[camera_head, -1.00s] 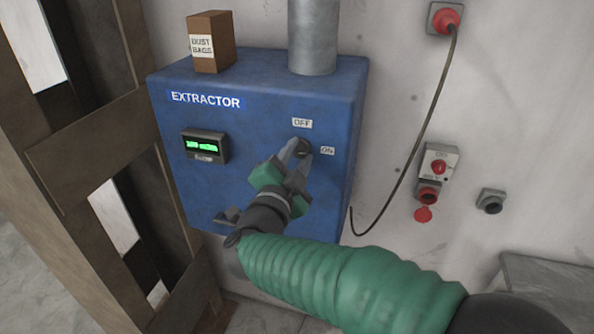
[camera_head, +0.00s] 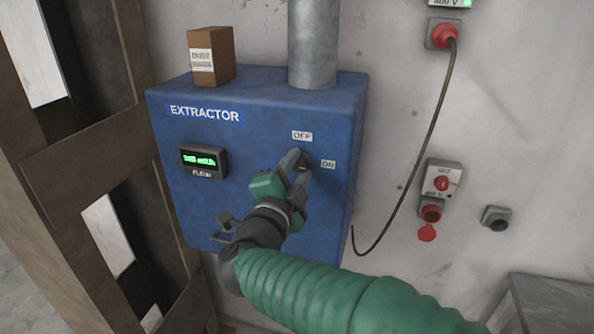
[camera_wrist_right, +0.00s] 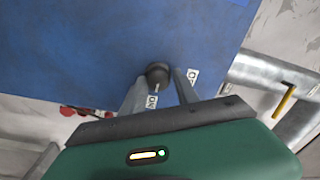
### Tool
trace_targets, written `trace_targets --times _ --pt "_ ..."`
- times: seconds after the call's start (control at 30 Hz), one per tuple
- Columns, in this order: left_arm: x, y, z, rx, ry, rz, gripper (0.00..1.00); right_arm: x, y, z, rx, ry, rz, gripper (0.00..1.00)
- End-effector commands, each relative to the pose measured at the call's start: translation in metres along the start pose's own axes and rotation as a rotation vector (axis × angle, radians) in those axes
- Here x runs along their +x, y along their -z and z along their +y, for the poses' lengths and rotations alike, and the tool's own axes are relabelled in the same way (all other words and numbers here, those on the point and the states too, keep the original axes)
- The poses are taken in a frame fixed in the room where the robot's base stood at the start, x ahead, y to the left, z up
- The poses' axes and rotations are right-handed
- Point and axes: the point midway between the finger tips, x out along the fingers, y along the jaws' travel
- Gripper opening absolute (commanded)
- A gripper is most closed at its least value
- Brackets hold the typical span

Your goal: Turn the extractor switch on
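The extractor (camera_head: 180,225) is a blue box on the wall with an EXTRACTOR label and a green-lit flow display (camera_head: 203,160). Its switch is a dark round knob (camera_head: 304,161) on the front, with an OFF label (camera_head: 302,135) above and an ON label (camera_head: 328,164) to the right. My right gripper (camera_head: 297,166) is at the knob, a finger on each side. In the right wrist view the knob (camera_wrist_right: 158,72) sits between the fingertips, which appear to touch it; a pale mark on it points toward the ON label (camera_wrist_right: 152,101). My left gripper is out of view.
A brown dust-bag box (camera_head: 212,58) and a grey pipe (camera_head: 313,45) stand on top of the extractor. A black cable (camera_head: 428,125) hangs from a red plug (camera_head: 444,34) on the right. A wooden frame (camera_head: 95,140) stands at the left.

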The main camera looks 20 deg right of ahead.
Motion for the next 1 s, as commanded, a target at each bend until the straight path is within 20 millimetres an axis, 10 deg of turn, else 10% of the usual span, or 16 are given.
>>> trace_targets --times 0.6,1.0 --pt "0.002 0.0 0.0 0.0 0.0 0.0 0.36 -0.007 0.0 0.001 0.0 -0.002 0.0 0.52" --pt "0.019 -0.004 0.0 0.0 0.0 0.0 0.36 -0.11 -0.002 0.003 0.001 0.001 -0.004 0.52"
